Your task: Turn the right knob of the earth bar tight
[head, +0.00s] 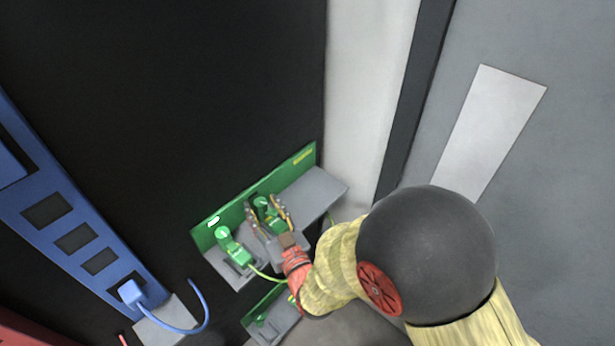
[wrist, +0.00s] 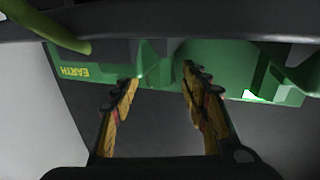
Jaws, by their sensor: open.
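The green earth bar (head: 303,160) is a long strip on a dark panel, with grey ledges below it. Its right green knob (head: 262,204) stands between the two fingers of my gripper (head: 267,213) in the head view. Its left knob (head: 222,234) stands on a green block at the lower left. In the wrist view the bar (wrist: 110,72) appears upside down, with the word EARTH at left. My open gripper (wrist: 162,77) has its yellow-brown fingers apart on either side of a green part of the bar. I cannot tell whether either finger touches the knob.
A green-yellow cable (head: 268,275) runs from the left block beneath my gripper. A blue bar (head: 75,212) with a blue cable (head: 205,305) lies to the left. Another green piece (head: 262,308) sits below. A pale wall strip (head: 365,90) borders the dark panel on the right.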

